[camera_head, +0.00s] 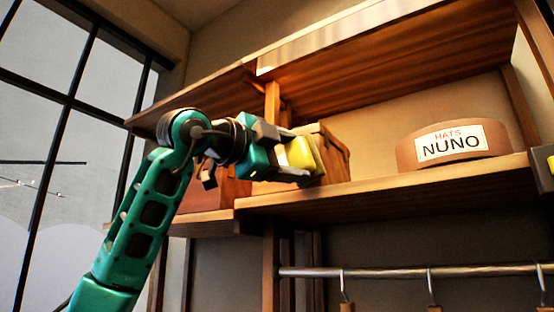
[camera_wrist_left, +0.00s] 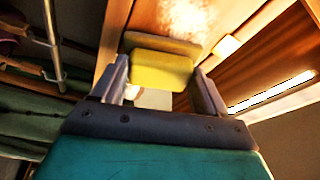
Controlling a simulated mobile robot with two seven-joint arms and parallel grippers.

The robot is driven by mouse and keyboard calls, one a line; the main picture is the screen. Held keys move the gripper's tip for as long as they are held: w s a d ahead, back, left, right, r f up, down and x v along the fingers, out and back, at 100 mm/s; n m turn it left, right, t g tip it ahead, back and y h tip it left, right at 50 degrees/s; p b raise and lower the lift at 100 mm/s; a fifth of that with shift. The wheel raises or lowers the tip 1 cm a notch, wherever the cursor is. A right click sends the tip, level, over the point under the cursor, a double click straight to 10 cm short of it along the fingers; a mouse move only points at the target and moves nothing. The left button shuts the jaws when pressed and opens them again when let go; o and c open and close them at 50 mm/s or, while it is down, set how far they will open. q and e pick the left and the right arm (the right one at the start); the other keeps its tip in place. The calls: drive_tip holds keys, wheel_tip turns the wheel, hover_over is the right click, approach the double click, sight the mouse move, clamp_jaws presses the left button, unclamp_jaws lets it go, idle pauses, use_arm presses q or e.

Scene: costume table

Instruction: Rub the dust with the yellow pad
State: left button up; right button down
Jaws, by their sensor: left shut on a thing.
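The yellow pad (camera_head: 301,153) is held in my left gripper (camera_head: 292,156), in front of a wooden box on the shelf. In the left wrist view the pad (camera_wrist_left: 158,70) sits between the two fingers of my left gripper (camera_wrist_left: 160,82), which is shut on it. A pale, speckled dust patch (camera_wrist_left: 195,18) shows on the wood just beyond the pad. I cannot tell whether the pad touches the wood. The dust cannot be made out in the head view. I do not see my right gripper.
The wooden box (camera_head: 334,150) stands on the wooden shelf (camera_head: 400,189). A round brown hat box (camera_head: 410,152) labelled HATS NUNO stands to the right, with bare shelf between them. An upper shelf (camera_head: 400,62) hangs above. A clothes rail (camera_head: 390,271) with hangers runs below.

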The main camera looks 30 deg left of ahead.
use_arm(q)
drive_tip(key=shift+d, duration=0.35)
drive_tip(key=shift+a, duration=0.1)
drive_tip(key=shift+w+a, duration=0.1)
drive_tip(key=a, duration=0.7)
drive_tip(key=shift+w+a+p, duration=0.25)
drive_tip(key=shift+p, duration=0.2)
